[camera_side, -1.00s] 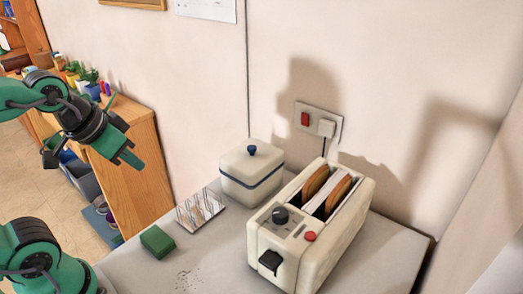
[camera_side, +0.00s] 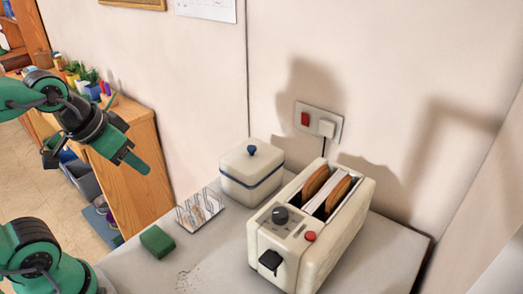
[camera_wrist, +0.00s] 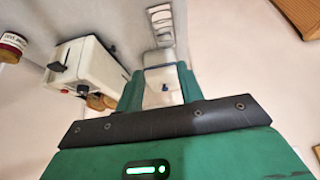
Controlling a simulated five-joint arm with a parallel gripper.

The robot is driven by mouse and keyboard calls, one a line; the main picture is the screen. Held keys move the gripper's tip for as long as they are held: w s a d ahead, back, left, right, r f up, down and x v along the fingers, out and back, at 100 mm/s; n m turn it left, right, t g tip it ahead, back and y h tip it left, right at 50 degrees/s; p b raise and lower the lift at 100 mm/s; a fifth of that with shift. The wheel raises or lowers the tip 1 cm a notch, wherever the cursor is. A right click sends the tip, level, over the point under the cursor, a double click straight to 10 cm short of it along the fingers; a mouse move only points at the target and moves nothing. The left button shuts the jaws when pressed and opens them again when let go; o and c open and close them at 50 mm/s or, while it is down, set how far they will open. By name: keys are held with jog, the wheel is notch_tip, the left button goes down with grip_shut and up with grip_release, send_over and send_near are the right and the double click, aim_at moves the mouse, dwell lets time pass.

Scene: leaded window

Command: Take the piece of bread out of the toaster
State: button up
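The cream toaster (camera_side: 325,254) stands on the counter right of centre in the side view, with a black lever and red button on its front. Two browned bread slices, a left one (camera_side: 315,181) and a right one (camera_side: 338,193), stick up from its two slots. In the wrist view the toaster (camera_wrist: 92,66) is at the left, with the bread (camera_wrist: 97,101) at its lower edge. My gripper (camera_side: 138,163) is in the air at the left of the side view, well away from the toaster. In the wrist view its fingers (camera_wrist: 159,90) are apart, with nothing between them.
A white box (camera_side: 250,174) with a blue knob stands behind the toaster's left side. A wire rack (camera_side: 200,209) and a green sponge (camera_side: 157,241) lie left of the toaster. A wall socket (camera_side: 318,121) with a plug is behind. The front counter is clear except for crumbs.

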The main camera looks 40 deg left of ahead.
jog(key=w+d+r+g, duration=0.1)
jog(key=w+d+r, duration=0.35)
jog(key=w, duration=0.35)
jog(key=g, duration=0.5)
send_over(317, 173)
notch_tip(317, 173, down, 4)
jog(key=shift+w+d+f, duration=0.1)
jog(key=shift+f, duration=1.5)
jog(key=shift+f, duration=0.1)
jog(key=shift+f, duration=2.45)
